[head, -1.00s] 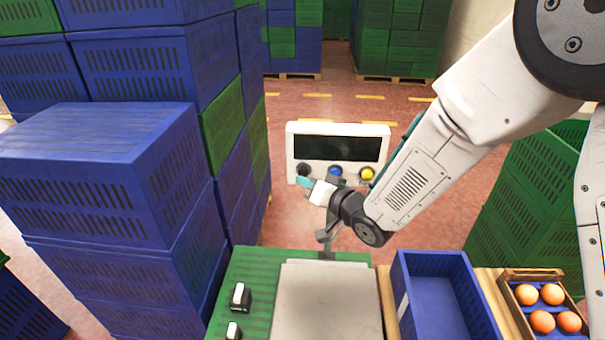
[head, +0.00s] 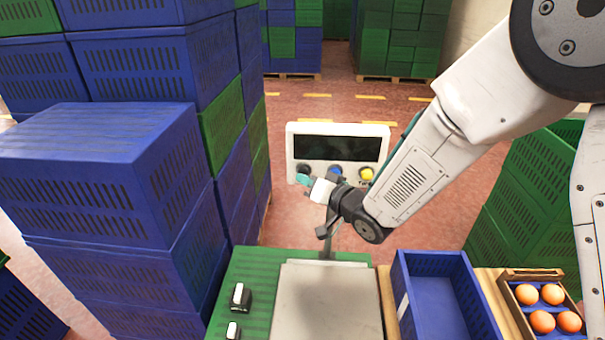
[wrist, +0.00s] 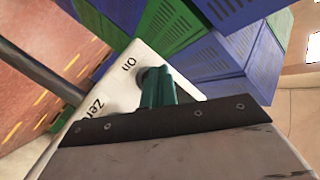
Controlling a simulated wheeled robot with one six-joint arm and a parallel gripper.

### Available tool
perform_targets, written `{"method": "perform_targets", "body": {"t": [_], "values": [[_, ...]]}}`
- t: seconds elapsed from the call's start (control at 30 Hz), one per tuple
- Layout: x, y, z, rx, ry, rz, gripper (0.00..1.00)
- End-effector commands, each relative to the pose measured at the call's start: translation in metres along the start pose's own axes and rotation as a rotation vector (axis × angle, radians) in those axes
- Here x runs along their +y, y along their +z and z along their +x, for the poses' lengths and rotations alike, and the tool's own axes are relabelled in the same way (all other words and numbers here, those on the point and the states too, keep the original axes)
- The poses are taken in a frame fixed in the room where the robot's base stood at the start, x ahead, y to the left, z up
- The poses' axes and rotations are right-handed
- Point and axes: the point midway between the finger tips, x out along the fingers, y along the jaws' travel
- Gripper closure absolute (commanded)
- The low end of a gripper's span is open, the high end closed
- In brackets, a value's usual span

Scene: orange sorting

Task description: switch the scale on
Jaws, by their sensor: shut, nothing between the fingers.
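The scale's white display head (head: 338,130) stands on a post behind the scale's pan (head: 327,300). Its screen (head: 337,148) is dark. Below the screen are a dark button (head: 304,169) at the left, a blue button (head: 336,171) and a yellow button (head: 366,174). My gripper (head: 304,180) is shut and empty, with teal fingertips just in front of the dark button. In the wrist view the fingertips (wrist: 158,86) overlap that button (wrist: 151,74), beside the label "On". They partly hide it, and I cannot tell whether they touch it.
A blue crate (head: 402,310) and a small box (head: 513,313) with several oranges stand right of the pan. Tall stacks of blue crates (head: 95,150) rise close on the left. Green crates (head: 520,205) stand on the right. Open floor lies behind the display.

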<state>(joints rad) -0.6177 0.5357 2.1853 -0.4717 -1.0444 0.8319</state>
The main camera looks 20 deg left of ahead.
Motion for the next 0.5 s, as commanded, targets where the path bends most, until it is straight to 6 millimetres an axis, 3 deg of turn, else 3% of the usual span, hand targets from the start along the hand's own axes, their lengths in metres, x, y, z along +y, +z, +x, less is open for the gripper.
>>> {"method": "perform_targets", "body": {"t": [0.5], "values": [[0.0020,-0.0025,0.0031,0.001,0.000,0.000,1.00]]}}
